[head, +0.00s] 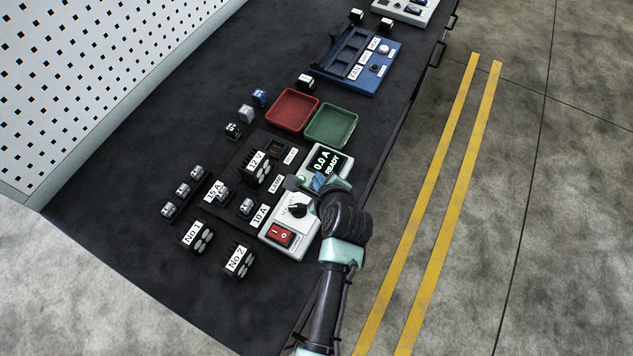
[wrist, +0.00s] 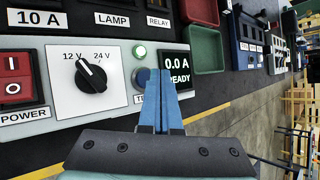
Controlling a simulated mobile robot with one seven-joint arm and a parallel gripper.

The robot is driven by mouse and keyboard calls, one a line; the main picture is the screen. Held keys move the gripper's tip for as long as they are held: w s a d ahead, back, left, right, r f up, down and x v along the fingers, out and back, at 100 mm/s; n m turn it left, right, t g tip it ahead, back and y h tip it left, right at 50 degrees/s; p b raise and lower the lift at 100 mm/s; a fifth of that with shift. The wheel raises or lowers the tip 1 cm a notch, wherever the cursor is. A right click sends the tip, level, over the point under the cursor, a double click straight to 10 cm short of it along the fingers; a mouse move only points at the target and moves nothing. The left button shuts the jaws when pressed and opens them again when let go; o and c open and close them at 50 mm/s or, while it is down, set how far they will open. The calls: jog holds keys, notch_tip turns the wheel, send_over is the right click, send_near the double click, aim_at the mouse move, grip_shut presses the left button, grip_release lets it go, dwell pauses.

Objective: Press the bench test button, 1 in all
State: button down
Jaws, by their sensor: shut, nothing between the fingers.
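The bench tester (head: 268,229) is a pale box at the front edge of the dark bench. In the wrist view its panel (wrist: 62,108) has a black knob turned toward 12 V, a lit green lamp (wrist: 139,51) and a display (wrist: 178,66) reading 0.0 A READY. The test button (wrist: 142,76) is below the green lamp, above a label starting "TE", partly hidden by my fingers. My gripper (wrist: 162,72) is shut and empty, its blue fingertips just right of the button, over the display's left edge. I cannot tell whether they touch. In the head view my gripper (head: 318,181) covers the button.
A red rocker switch (wrist: 13,78) sits left of the knob. A red tray (head: 292,110) and a green tray (head: 331,124) lie beyond the tester. Labelled modules (head: 196,236) stand to the left. Open floor lies right.

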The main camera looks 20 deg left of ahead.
jog(key=shift+f, duration=0.1)
dwell(0.5)
jog(key=shift+f, duration=0.35)
jog(key=shift+f+b, duration=0.35)
jog(key=shift+f, duration=0.2)
dwell(0.6)
dwell(0.3)
jog(key=shift+r+p, duration=0.95)
jog(key=shift+p, duration=0.2)
notch_tip(320, 180, up, 5)
jog(key=p, duration=0.5)
jog(key=shift+r, duration=0.1)
